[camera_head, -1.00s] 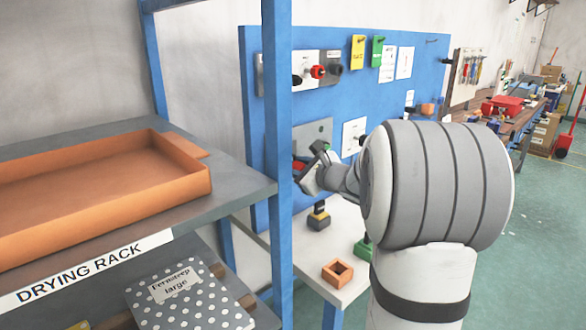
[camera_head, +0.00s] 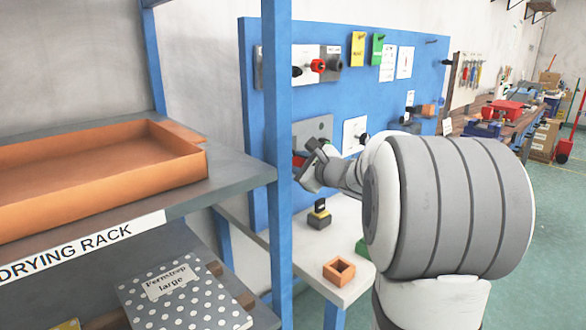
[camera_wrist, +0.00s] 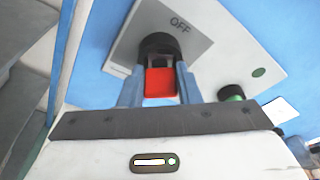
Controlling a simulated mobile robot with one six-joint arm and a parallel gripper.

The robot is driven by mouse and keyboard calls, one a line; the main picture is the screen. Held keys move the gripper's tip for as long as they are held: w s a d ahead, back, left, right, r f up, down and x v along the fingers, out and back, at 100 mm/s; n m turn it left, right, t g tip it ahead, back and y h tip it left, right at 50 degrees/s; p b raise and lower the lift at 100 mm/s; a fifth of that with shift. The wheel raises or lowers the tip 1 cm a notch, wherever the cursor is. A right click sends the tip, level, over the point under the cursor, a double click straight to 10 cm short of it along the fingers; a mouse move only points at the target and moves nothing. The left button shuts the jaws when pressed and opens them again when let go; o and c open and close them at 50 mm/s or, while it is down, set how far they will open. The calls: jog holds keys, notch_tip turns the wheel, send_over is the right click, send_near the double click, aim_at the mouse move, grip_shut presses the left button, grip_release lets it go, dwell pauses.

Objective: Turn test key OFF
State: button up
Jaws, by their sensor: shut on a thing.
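The test key shows in the wrist view as a red tab (camera_wrist: 160,82) in a round black socket (camera_wrist: 158,44) on a grey plate marked "OFF" (camera_wrist: 200,28). My gripper (camera_wrist: 158,90) is at this plate, with its two fingers on either side of the red tab, shut on it. In the head view my gripper (camera_head: 312,165) is at the lower left of the blue board (camera_head: 400,110), in front of the grey plate (camera_head: 318,130). A bit of red (camera_head: 298,160) shows beside the gripper there. My arm and the blue post hide part of the area.
A blue rack post (camera_head: 279,200) stands close to the left of my gripper. An orange tray (camera_head: 100,165) is on the drying rack. On the white table (camera_head: 350,220) below are a grey-and-yellow block (camera_head: 319,217) and an orange open box (camera_head: 339,270).

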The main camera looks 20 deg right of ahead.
jog(key=shift+a+f+n+b, duration=0.15)
jog(key=shift+n+b, duration=0.25)
jog(key=shift+b, duration=0.85)
jog(key=shift+n+b, duration=0.3)
jog(key=shift+b, duration=0.4)
jog(key=shift+f+n+t+h+b, duration=0.15)
jog(key=shift+n+t+h+b, duration=0.25)
jog(key=shift+n+b, duration=1.6)
jog(key=shift+m+b, duration=0.8)
jog(key=shift+b, duration=0.2)
jog(key=shift+n+b, duration=0.3)
jog(key=shift+b, duration=0.65)
jog(key=shift+n+t+b, duration=0.3)
jog(key=shift+n+b, duration=0.6)
jog(key=shift+b, duration=1.35)
